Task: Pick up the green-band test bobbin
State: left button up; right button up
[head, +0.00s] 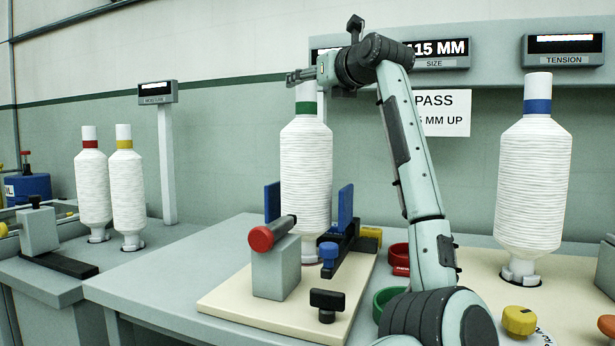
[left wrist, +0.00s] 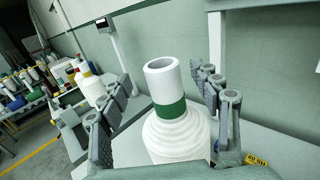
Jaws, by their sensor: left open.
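The green-band test bobbin (head: 306,165) stands upright on the cream base board, a white wound body with a green band below its white tube top. Blue jaw plates stand on either side of its lower body. My left gripper (head: 301,78) is at the tube top in the head view, above the green band. In the left wrist view the bobbin (left wrist: 174,133) shows its open tube end and green band between the spread fingers of my left gripper (left wrist: 162,106). The gripper is open, with visible gaps beside the tube. My right gripper is not in view.
The cream base board (head: 225,302) carries a red-ended clamp (head: 262,238) and black knob (head: 327,301). A blue-band bobbin (head: 535,180) stands right; red-band (head: 92,185) and yellow-band (head: 126,190) bobbins stand left. Size display (head: 437,48) hangs behind my arm. Green and red rings lie right of the board.

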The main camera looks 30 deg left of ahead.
pick_arm(q)
jog(key=x, duration=0.3)
jog(key=shift+w+a, duration=0.25)
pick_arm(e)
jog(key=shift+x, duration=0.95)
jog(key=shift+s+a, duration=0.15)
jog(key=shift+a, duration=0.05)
pick_arm(q)
grip_shut()
jog(key=shift+r, duration=0.15)
